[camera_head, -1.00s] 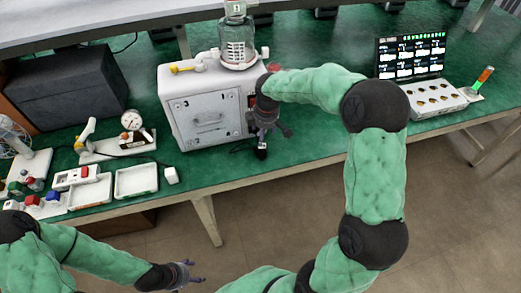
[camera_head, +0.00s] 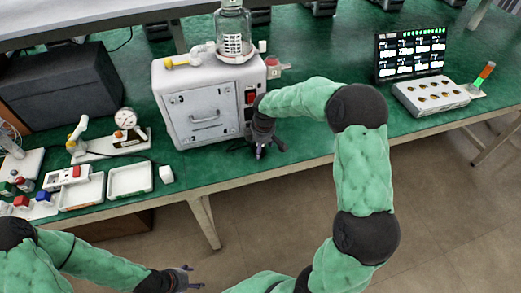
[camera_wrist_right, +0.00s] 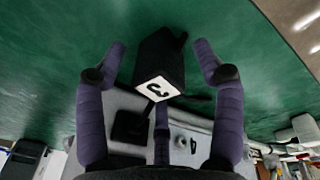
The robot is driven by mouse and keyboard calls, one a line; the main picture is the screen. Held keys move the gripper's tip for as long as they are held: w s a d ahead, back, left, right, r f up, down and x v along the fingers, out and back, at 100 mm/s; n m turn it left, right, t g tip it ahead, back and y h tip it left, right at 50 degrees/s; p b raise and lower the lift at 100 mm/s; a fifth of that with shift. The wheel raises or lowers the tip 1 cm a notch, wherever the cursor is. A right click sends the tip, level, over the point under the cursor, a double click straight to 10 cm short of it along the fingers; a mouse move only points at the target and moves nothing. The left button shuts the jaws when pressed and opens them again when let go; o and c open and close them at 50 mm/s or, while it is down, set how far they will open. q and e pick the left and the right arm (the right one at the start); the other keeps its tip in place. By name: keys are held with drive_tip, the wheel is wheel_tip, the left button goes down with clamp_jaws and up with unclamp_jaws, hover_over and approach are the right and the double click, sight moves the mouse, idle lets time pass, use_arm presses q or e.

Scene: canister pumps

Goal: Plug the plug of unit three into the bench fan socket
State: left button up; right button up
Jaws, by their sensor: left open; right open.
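A black plug (camera_wrist_right: 160,62) with a white label bearing a curved dark mark, possibly a turned 3, is on the green bench in the right wrist view. It sits between the spread purple fingers of my right gripper (camera_wrist_right: 160,65); neither finger clearly touches it. In the head view my right gripper (camera_head: 267,150) is low at the bench's front edge, beside the white pump unit (camera_head: 207,135), and hides the plug. My left gripper (camera_head: 188,278) is open and empty, off the bench at lower left. A small fan (camera_head: 10,143) is cut by the left edge; I cannot make out its socket.
White trays (camera_head: 130,193), a gauge stand (camera_head: 112,144) and a small white block (camera_head: 166,174) line the left front. A dark box (camera_head: 62,90) stands behind. A screen (camera_head: 410,55) and a white block with holes (camera_head: 431,108) stand at right.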

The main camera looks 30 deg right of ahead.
drive_tip(key=shift+r, duration=0.1)
drive_tip(key=shift+c, duration=0.3)
drive_tip(key=c, duration=1.3)
